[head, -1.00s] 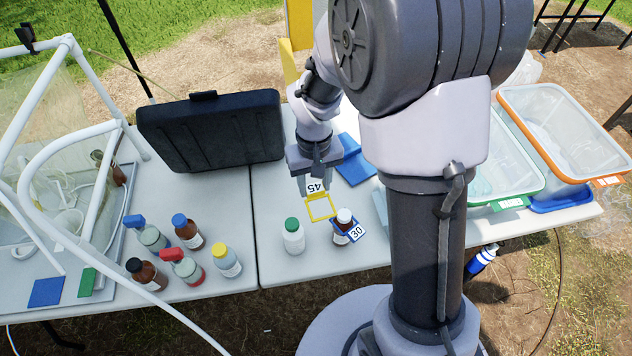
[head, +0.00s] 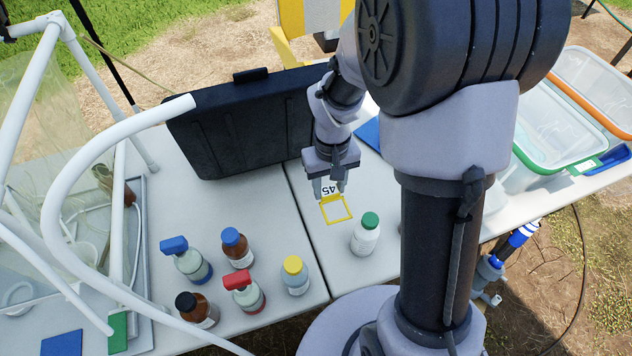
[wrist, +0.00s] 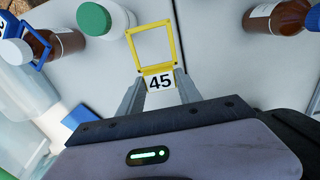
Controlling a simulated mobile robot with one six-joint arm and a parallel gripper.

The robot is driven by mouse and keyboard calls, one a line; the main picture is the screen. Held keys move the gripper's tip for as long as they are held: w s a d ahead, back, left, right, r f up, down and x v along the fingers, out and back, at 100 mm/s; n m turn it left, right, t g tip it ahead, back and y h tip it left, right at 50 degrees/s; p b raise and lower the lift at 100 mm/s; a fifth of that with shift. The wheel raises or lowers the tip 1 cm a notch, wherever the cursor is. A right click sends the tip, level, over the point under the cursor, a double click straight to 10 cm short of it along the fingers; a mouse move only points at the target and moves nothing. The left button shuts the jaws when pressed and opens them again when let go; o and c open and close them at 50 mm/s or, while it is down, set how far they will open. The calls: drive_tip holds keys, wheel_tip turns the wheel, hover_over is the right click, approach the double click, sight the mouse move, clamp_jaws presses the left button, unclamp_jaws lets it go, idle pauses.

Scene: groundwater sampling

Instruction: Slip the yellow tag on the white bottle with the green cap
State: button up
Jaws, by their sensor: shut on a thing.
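My gripper (head: 332,188) is shut on the yellow tag (head: 336,209) by its plate numbered 45. The tag's square open frame sticks out beyond the fingertips. It also shows in the wrist view (wrist: 154,47) between my fingertips (wrist: 158,84). The white bottle with the green cap (head: 365,236) stands upright on the table, right of the tag and nearer the head camera. In the wrist view this bottle (wrist: 122,15) is left of the tag frame. The frame is apart from the bottle, not around it.
Several bottles, including a yellow-capped one (head: 295,277), stand left of the table seam. A black case (head: 240,125) is behind them; green-rimmed bin (head: 550,160) at right.

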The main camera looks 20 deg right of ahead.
drive_tip(key=s+d+r+p, duration=0.5)
drive_tip(key=d+r+p, duration=0.1)
drive_tip(key=r, duration=0.1)
drive_tip(key=shift+r, duration=0.35)
drive_tip(key=shift+s+d+f, duration=0.1)
wheel_tip(320, 180, down, 5)
drive_tip(key=b, duration=0.4)
wheel_tip(320, 180, down, 3)
drive_tip(key=b, duration=0.3)
drive_tip(key=shift+f, duration=0.2)
idle(0.9)
